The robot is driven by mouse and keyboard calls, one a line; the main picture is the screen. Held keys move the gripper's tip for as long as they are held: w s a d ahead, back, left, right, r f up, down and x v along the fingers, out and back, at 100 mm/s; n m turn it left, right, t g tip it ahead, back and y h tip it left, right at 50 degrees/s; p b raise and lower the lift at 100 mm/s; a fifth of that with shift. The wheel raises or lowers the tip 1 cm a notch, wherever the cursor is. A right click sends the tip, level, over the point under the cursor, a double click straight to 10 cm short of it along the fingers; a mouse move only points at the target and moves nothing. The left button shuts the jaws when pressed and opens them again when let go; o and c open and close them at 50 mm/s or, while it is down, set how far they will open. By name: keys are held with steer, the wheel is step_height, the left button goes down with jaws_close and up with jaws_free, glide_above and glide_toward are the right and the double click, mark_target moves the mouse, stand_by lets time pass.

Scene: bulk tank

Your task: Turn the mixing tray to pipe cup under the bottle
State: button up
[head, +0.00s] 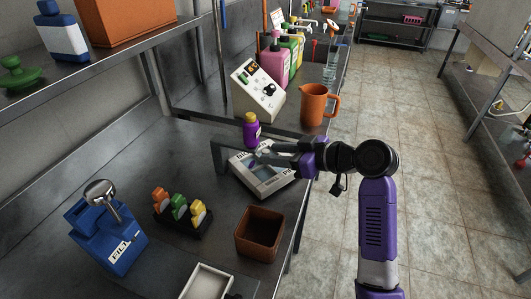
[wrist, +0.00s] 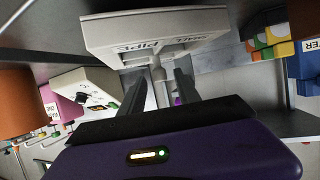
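The mixing tray (head: 284,184) is a pale grey box on the bench, with lettering on its side; in the wrist view its wall (wrist: 130,33) reads "PIPE" and "SMALL". The purple bottle (head: 251,132) with a yellow cap shows just behind the tray. A sliver of purple (wrist: 178,101), perhaps the bottle, shows beside a finger. My gripper (head: 262,150) is over the tray. In the wrist view my gripper (wrist: 158,82) has its fingers apart on either side of a light grey post, with gaps showing. The pipe cup cannot be made out clearly.
An orange jug (head: 313,106) and a white control box (head: 257,94) stand behind. A brown square bin (head: 260,233), a rack of coloured bottles (head: 182,217) and a blue holder (head: 107,236) stand nearer. The floor aisle at right is clear.

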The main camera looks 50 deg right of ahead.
mark_target(266, 151)
steer(key=shift+x, duration=1.7)
jaws_close()
